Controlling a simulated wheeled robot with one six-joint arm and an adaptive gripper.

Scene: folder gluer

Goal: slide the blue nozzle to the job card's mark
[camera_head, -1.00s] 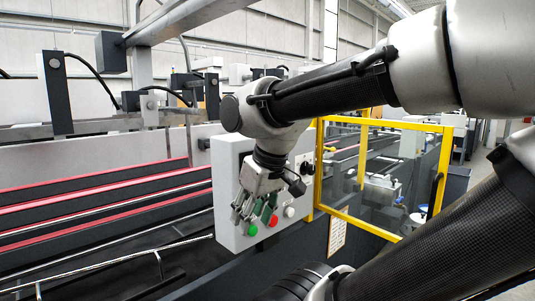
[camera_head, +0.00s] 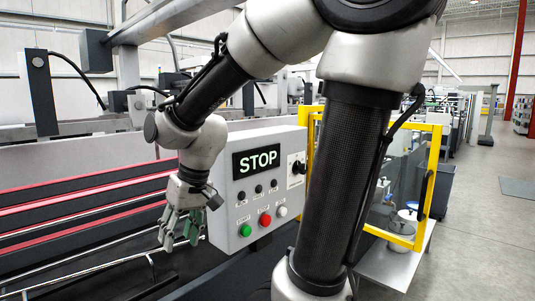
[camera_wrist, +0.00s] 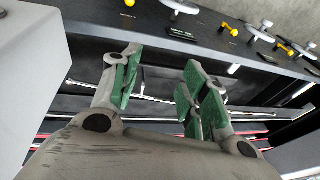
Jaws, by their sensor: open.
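My gripper (camera_head: 180,238) hangs with its fingers pointing down, just left of the grey control box, over the red-edged belts. I cannot make out a blue nozzle in either current view. No job card or mark can be made out either; my arm covers part of the machine right of the control box.
The control box (camera_head: 222,210) has a STOP display (camera_head: 257,161), a green button (camera_head: 245,230), a red button (camera_head: 265,219) and a dial. A yellow-framed clear guard (camera_head: 433,190) stands to its right. In the wrist view, yellow knobs (camera_wrist: 229,29) line a dark rail.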

